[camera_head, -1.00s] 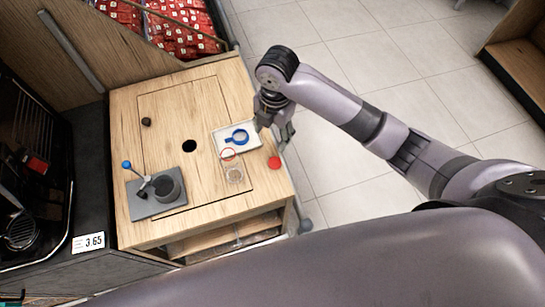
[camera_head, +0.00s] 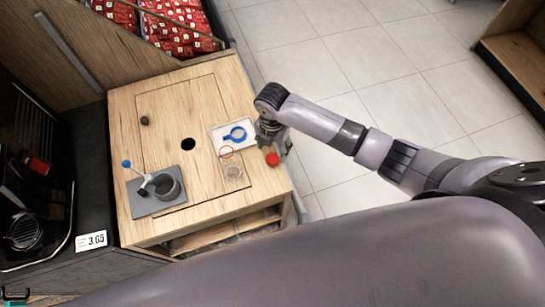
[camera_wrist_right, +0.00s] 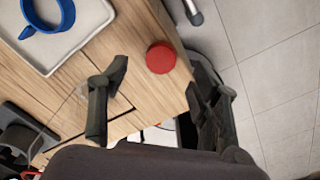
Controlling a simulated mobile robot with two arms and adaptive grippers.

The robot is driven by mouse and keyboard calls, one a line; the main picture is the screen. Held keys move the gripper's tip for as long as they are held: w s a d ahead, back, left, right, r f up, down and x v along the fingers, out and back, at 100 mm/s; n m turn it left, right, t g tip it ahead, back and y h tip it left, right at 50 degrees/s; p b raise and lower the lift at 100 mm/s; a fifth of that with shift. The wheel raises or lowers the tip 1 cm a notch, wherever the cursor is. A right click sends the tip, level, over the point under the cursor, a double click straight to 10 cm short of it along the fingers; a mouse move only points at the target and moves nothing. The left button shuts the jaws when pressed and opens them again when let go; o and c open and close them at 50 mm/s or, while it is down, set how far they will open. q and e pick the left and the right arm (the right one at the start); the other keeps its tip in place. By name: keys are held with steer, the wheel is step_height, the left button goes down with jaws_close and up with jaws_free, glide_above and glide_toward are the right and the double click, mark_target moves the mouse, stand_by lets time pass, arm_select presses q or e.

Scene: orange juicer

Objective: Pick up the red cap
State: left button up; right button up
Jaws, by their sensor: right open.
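The red cap (camera_head: 272,159) is a small round disc lying flat near the right edge of the wooden table. In the right wrist view the cap (camera_wrist_right: 160,58) lies just beyond and between the fingertips, nearer the table edge. My right gripper (camera_head: 272,143) is over the table's right edge, right by the cap in the head view. It is open and empty in the right wrist view (camera_wrist_right: 162,82). Its fingers are spread to both sides of the cap, without visible contact. My left gripper does not show.
A white tray (camera_head: 219,135) with a blue ring-shaped strainer (camera_head: 236,134) lies behind the cap. A clear cup (camera_head: 232,172) with a red rim stands left of it. A grey juicer (camera_head: 160,188) is at the front left. The table has a dark hole (camera_head: 188,144).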

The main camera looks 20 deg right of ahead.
mark_target(273, 158)
steer(key=f, duration=0.3)
steer(key=shift+s+f+p, duration=0.3)
steer(key=shift+f+p, duration=0.05)
steer(key=shift+f, duration=0.55)
steer(key=shift+c, duration=0.4)
steer(key=c, duration=0.8)
steer(key=shift+o, duration=0.2)
steer(key=shift+r, duration=0.1)
